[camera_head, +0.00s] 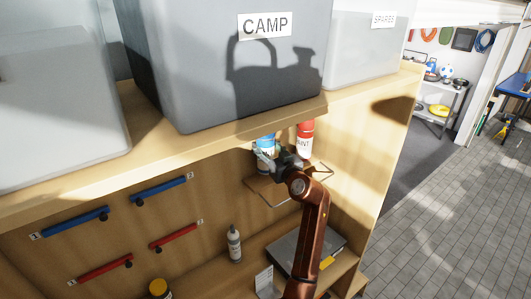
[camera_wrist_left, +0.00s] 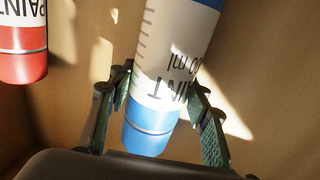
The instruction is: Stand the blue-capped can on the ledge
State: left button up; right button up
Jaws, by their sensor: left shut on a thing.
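The blue-capped can (camera_head: 265,141), white with a blue cap, is at the left end of the ledge area under the big shelf. In the left wrist view the can (camera_wrist_left: 172,60) appears upside down, between both finger pads, with its label and blue cap showing. My left gripper (camera_head: 270,161) is shut on it. The ledge (camera_head: 262,188) is a small wooden shelf with a thin wire rail on the back wall. The gripper hides the can's lower part, so I cannot tell whether it touches the ledge. My right gripper is not in view.
A red-capped paint can (camera_head: 305,140) stands close to the right; it also shows in the left wrist view (camera_wrist_left: 22,40). Grey bins, one labelled CAMP (camera_head: 215,70), sit on the shelf (camera_head: 160,150) above. A grey bottle (camera_head: 234,245) and a dark case (camera_head: 305,250) are below.

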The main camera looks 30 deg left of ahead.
aim_at(266, 154)
pick_arm(q)
notch_tip(266, 154, down, 2)
jog(key=shift+f+p, duration=0.15)
jog(key=shift+p, duration=0.35)
jog(key=shift+f, duration=0.2)
jog(key=shift+f, duration=0.2)
jog(key=o, duration=1.5)
